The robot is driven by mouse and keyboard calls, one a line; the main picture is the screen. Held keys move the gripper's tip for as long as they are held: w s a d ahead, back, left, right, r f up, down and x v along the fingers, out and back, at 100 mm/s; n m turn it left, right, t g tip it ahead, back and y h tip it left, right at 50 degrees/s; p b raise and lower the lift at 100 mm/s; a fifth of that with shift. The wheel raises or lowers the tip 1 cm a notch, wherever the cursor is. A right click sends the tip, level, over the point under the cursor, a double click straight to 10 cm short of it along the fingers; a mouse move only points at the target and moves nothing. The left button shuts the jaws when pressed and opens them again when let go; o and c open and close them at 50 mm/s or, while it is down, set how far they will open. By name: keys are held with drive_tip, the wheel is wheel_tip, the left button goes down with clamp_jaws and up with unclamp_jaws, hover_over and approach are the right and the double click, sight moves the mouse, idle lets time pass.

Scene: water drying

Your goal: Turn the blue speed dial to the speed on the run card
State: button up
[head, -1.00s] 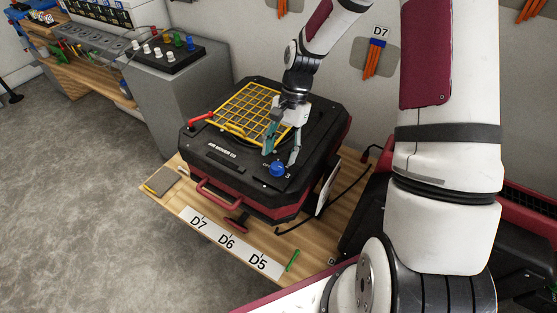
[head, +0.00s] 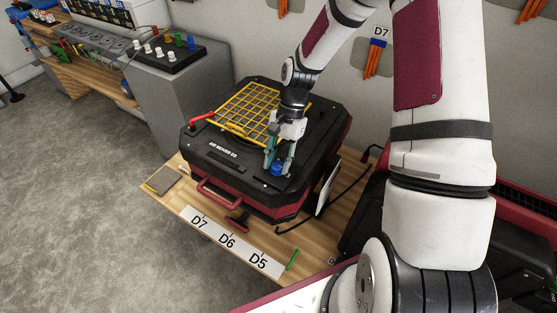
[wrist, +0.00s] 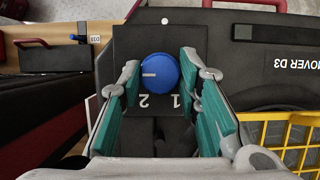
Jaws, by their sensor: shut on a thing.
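The blue speed dial (head: 277,169) sits on a dark panel at the front right corner of the black and red air mover (head: 215,160). My gripper (head: 279,163) points down over it with one finger on each side, shut on the dial. In the wrist view the dial (wrist: 161,74) is between the teal finger pads. Its white pointer line faces the picture's left. The numbers 1 and 2 show upside down beside it; other markings are hidden. A white card (head: 327,190) stands at the air mover's right side; its face is not readable.
A yellow grille (head: 240,110) lies on the air mover's top, close to my gripper. A label strip reading D7, D6, D5 (head: 227,239) and a green pen-like item (head: 292,260) lie on the wooden surface in front. A black cable runs at the right.

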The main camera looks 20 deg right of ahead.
drive_tip(key=shift+n, duration=0.3)
drive_tip(key=n+h, duration=0.1)
drive_tip(key=n, duration=0.1)
drive_tip(key=n+g+h+b, duration=0.1)
drive_tip(key=n, duration=0.2)
drive_tip(key=shift+w+a+b, duration=0.15)
drive_tip(key=shift+a+b, duration=0.05)
drive_tip(key=shift+b, duration=0.1)
drive_tip(key=n+h, duration=0.1)
drive_tip(key=n, duration=0.2)
drive_tip(key=n+h, duration=0.1)
drive_tip(key=n, duration=0.2)
drive_tip(key=shift+g+b, duration=0.3)
drive_tip(key=shift+g, duration=0.1)
drive_tip(key=o, duration=1.1)
drive_tip(key=shift+o, duration=0.2)
